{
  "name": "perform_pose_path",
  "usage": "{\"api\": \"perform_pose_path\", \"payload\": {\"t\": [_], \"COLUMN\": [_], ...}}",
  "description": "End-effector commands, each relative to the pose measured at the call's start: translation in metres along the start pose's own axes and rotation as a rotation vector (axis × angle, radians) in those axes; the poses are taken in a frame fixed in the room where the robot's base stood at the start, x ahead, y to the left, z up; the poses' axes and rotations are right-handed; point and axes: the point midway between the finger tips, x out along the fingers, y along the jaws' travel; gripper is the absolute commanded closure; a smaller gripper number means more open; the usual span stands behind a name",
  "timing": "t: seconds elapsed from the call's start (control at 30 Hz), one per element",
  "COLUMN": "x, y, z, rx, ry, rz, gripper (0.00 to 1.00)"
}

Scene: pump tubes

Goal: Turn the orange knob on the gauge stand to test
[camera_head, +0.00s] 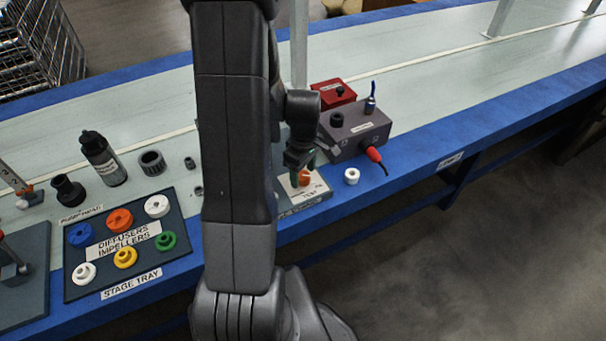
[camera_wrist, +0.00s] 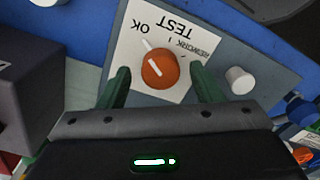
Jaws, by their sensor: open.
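The orange knob (camera_wrist: 160,70) sits on a white label plate (camera_wrist: 188,60) on the gauge stand (camera_wrist: 262,72). The plate reads OK, TEST and REWORK, upside down in the wrist view. The knob's white line slants to the upper left, toward the white mark by OK. My gripper (camera_wrist: 160,76) is open, with one green finger on each side of the knob and small gaps visible. The head view also shows the knob (camera_head: 304,178) under my gripper (camera_head: 300,164), partly hidden by it. My arm hides the stand's left part there.
A grey box (camera_head: 355,132) with a blue-tipped switch and red plug stands just behind the stand. A red box (camera_head: 333,93) is farther back. A stage tray (camera_head: 75,284) with coloured rings is left of my arm.

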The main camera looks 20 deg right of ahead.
Motion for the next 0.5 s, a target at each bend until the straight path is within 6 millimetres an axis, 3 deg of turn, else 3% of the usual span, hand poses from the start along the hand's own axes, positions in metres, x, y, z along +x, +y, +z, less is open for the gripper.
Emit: {"api": "perform_pose_path", "payload": {"t": [0.4, 0.5], "x": [0.0088, 0.0087], "y": [-0.0003, -0.0003], "z": [0.0001, 0.0001], "rx": [0.0, 0.0], "ry": [0.0, 0.0], "rz": [0.0, 0.0], "gripper": [0.41, 0.6]}}
